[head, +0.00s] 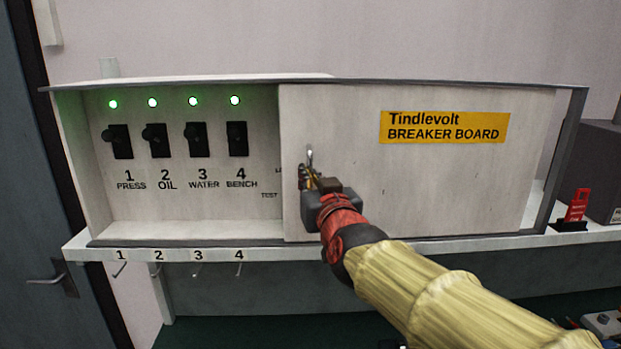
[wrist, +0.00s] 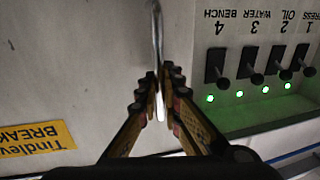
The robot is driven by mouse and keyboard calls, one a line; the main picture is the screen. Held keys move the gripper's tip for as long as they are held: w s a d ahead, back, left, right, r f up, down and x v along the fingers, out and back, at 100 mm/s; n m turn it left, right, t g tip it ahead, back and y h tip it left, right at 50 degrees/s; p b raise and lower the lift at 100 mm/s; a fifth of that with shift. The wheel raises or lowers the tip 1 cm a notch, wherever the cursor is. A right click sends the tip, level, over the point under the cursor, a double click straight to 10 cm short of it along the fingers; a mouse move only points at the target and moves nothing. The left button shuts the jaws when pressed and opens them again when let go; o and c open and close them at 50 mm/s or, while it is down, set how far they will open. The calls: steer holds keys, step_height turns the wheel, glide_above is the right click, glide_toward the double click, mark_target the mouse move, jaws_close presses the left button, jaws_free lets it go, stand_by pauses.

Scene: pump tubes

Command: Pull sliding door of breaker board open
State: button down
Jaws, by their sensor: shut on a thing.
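The breaker board's pale sliding door (head: 430,185) covers the right part of the cabinet. It bears a yellow "Tindlevolt BREAKER BOARD" label. The left part is uncovered. A thin metal handle (head: 309,153) stands upright near the door's left edge. My gripper (head: 310,182) is at that handle, in front of the door. In the wrist view, which is upside down, my gripper's fingers (wrist: 155,82) close on the handle (wrist: 157,35) from both sides. The lower part of the handle is hidden by my gripper in the head view.
Several black breaker switches (head: 158,140) with green lamps show in the uncovered left part. "TEST" lettering shows beside the door's edge. Numbered hooks (head: 198,268) hang below the shelf (head: 78,246). A red item (head: 576,207) and a dark box (head: 605,170) stand at the right.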

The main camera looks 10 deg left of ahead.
steer(key=c, duration=2)
jaws_free()
steer(key=v, duration=1.2)
